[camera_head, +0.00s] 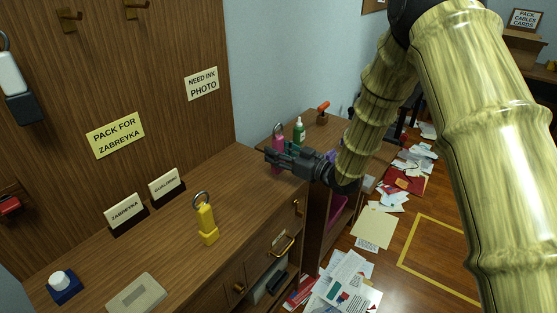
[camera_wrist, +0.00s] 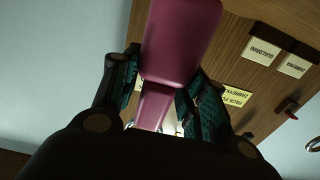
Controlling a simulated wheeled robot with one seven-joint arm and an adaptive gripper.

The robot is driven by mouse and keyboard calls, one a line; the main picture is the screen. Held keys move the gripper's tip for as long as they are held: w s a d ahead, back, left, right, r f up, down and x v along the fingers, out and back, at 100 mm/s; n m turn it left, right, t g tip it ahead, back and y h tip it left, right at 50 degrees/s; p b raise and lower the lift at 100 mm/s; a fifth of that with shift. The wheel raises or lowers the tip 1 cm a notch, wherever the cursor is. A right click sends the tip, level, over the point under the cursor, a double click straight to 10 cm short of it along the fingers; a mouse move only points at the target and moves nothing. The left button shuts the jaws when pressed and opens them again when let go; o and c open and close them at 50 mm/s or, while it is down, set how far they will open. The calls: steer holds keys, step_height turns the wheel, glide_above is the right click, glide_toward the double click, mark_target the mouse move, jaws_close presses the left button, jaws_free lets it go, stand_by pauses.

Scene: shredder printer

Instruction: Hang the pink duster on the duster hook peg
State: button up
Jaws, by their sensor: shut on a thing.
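The pink duster (camera_head: 277,141) is upright with a metal ring at its top, held above the wooden surfaces. My gripper (camera_head: 275,157) is shut around its lower part. In the wrist view the pink duster (camera_wrist: 178,45) fills the space between the two green-padded fingers of my gripper (camera_wrist: 160,95). Two brass hook pegs are on the wooden back panel, a left one (camera_head: 68,17) and a right one (camera_head: 132,8), both bare in what shows. They are far to the upper left of my gripper. No label marks which is the duster hook.
A yellow ringed duster (camera_head: 207,226) stands on the counter (camera_head: 170,247), near two name cards (camera_head: 126,214). A white and black one (camera_head: 15,85) hangs at the far left. A green bottle (camera_head: 298,133) stands behind my gripper. Papers (camera_head: 345,280) litter the floor.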

steer(key=s+a+r+b, duration=0.1)
steer(key=s+a, duration=0.2)
steer(key=s, duration=1.2)
steer(key=shift+s+r+b, duration=0.35)
steer(key=shift+r, duration=0.05)
steer(key=shift+d+f, duration=0.1)
steer(key=shift+d, duration=0.05)
